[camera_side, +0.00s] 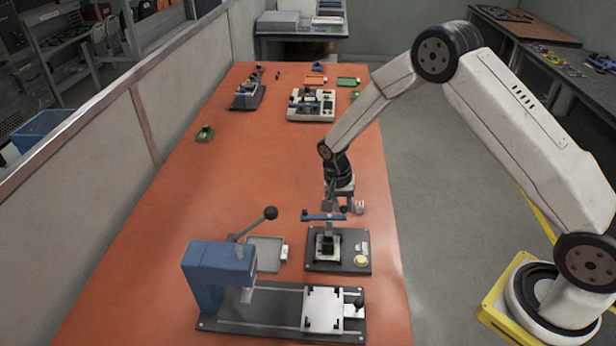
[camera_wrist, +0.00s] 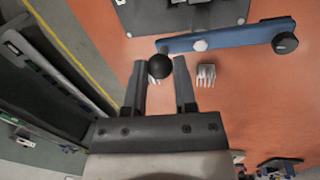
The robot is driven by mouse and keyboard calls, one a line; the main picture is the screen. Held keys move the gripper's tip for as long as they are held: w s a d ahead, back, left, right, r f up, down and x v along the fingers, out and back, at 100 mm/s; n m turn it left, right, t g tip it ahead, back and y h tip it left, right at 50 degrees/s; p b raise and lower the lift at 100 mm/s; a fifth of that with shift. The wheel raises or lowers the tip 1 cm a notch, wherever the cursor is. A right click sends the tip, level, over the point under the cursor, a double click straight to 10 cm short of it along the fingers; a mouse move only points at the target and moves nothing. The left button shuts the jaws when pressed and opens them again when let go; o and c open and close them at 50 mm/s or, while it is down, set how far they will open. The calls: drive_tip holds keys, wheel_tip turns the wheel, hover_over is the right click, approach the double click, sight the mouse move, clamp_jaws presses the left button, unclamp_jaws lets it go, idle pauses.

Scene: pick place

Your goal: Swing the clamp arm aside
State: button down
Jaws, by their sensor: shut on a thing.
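The clamp arm (camera_side: 322,216) is a blue bar on a post above a dark fixture plate (camera_side: 315,264). In the wrist view the blue bar (camera_wrist: 235,36) runs across the top, with a dark round knob at its right end. My gripper (camera_side: 340,206) is above the fixture, at the bar's right part in the side view. In the wrist view my gripper (camera_wrist: 160,66) has a black ball knob (camera_wrist: 160,67) between its fingertips and is shut on it. How the knob joins the bar is partly hidden.
A yellow button (camera_side: 361,261) is on the fixture plate. A blue press (camera_side: 215,262) with a lever stands at the front left. A small pale ribbed piece (camera_wrist: 206,75) is right of the fingers. The orange table's middle (camera_side: 255,170) is clear.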

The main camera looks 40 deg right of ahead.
sight(336, 216)
drive_tip(key=shift+s+a+m, duration=0.15)
drive_tip(key=shift+s+m, duration=0.05)
drive_tip(key=shift+m, duration=0.3)
drive_tip(key=shift+c, duration=2.1)
unclamp_jaws()
wheel_tip(336, 216, up, 8)
drive_tip(key=w, duration=0.1)
drive_tip(key=shift+w+a+f, duration=0.15)
drive_tip(key=shift+a, duration=0.25)
